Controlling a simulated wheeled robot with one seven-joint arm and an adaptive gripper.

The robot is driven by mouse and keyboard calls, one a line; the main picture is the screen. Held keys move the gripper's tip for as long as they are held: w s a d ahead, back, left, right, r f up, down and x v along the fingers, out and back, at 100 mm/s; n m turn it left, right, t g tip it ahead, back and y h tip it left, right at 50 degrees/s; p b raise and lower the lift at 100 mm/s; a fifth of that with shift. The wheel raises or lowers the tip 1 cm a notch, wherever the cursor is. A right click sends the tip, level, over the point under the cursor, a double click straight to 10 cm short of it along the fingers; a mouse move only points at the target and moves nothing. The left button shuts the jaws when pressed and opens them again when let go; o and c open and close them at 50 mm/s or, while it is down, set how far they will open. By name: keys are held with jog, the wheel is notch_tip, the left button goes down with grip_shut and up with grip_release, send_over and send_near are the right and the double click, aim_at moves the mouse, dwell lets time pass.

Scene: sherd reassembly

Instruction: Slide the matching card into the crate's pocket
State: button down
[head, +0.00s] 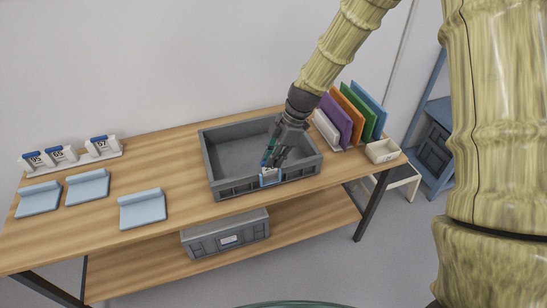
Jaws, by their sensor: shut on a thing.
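The grey crate (207,160) stands open on the wooden table, with its front wall facing me. My gripper (269,163) reaches down over the crate's front wall and is shut on a small white card (267,171). The card is at a blue-edged pocket (270,182) on the front wall. I cannot tell whether the card is inside the pocket or just in front of or above it. The fingers hide part of the card, and its marking is too small to read. Numbered white cards with blue tops (60,154) stand in a white rack (75,163) at the left.
Three pale blue folded pieces (88,187) lie on the table's left half. Coloured upright folders (351,112) and a small cream box (382,151) stand at the right. Another grey crate (226,233) sits on the lower shelf. Table between blue pieces and crate is clear.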

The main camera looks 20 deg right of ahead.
aim_at(274, 173)
jog(key=shift+f, duration=0.2)
jog(key=shift+f+b, duration=0.45)
jog(key=shift+f, duration=0.2)
jog(key=shift+f, duration=0.15)
jog(key=shift+f+b, duration=0.5)
jog(key=shift+f, duration=0.3)
jog(key=c, duration=1.4)
grip_release()
jog(key=shift+o, duration=0.2)
jog(key=v, duration=1.2)
